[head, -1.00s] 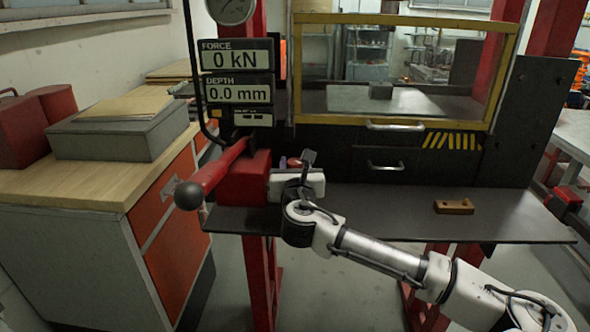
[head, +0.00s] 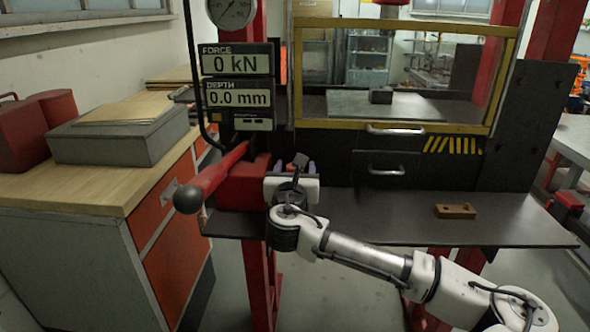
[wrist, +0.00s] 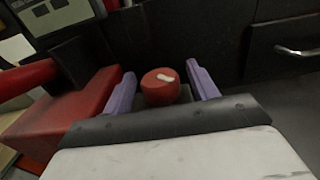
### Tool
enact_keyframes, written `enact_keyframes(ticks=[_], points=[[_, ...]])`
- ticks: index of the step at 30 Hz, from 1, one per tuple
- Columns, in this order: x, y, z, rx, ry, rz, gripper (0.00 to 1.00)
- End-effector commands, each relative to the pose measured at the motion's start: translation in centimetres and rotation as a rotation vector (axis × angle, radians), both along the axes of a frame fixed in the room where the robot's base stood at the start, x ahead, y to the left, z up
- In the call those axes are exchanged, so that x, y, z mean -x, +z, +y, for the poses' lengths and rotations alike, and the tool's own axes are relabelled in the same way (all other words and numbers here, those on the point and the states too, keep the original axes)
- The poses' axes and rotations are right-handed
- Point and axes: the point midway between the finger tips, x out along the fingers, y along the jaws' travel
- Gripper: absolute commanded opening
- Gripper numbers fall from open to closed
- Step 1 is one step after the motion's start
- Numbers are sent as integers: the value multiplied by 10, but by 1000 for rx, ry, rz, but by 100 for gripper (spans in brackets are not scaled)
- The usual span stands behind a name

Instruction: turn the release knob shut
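The release knob (wrist: 160,87) is a round red knob with a white mark on its face, low on the press beside the red pump block (head: 243,186). In the wrist view it shows between the two purple fingers of my gripper (wrist: 163,88), with a gap on each side. My gripper is open and holds nothing. I cannot tell how deep the knob sits between the fingers.
A red pump lever (head: 213,178) with a black ball end juts out left of my gripper. A dark shelf (head: 390,218) carries a small brown block (head: 455,210). A drawer handle (head: 386,171) is at the right. The displays (head: 238,80) read 0 kN and 0.0 mm.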

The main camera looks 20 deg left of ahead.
Motion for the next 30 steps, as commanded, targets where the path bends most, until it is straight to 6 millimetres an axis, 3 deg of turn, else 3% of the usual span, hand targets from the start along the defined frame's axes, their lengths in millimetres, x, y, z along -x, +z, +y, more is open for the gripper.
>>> enact_keyframes(ticks=[11,14,24,30], points=[[7,-1,-2,-1,0,-1,58],[21,-2,-6,-1,2,-1,58],[95,-2,-26,-1,2,-2,58],[124,-1,-34,0,2,-1,58]])
